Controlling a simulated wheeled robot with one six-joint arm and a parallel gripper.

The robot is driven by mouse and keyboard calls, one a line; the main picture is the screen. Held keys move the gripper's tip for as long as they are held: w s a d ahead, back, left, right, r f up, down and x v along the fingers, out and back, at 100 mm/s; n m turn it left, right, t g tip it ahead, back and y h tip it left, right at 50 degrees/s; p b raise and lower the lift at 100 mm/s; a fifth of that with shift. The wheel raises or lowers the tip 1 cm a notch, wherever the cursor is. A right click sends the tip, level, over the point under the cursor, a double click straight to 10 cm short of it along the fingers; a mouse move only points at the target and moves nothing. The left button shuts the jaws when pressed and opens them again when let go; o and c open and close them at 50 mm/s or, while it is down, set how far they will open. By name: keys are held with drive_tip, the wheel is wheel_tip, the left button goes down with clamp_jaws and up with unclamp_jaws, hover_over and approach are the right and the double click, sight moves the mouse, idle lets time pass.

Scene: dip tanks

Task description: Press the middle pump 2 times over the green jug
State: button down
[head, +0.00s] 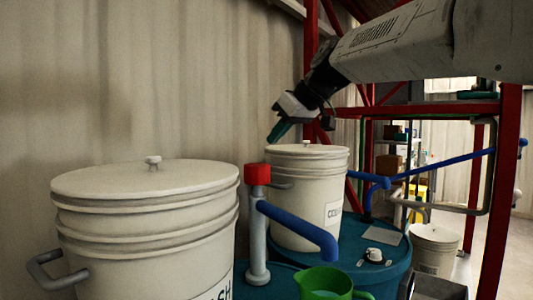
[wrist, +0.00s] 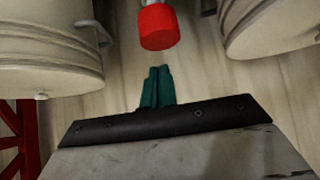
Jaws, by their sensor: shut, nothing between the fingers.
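A pump with a red head (head: 257,174) stands between two white tubs, with a grey post (head: 258,235) and a blue spout (head: 300,228). The red head also shows in the wrist view (wrist: 158,27), just beyond my fingertips. The green jug (head: 325,284) stands under the spout's end, cut off by the bottom edge of the head view. My gripper (head: 276,133) is shut and empty, above and a little right of the red head in the head view. Its teal fingers show together in the wrist view (wrist: 157,86). I cannot tell which pump is the middle one.
A large white lidded tub (head: 145,225) is at left and a smaller lidded tub (head: 307,195) behind the pump. A teal drum top (head: 385,272) is at right, with another blue spout (head: 368,180) above. Red frame posts (head: 497,190) stand at right.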

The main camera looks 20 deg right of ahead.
drive_tip(key=shift+v, duration=1.95)
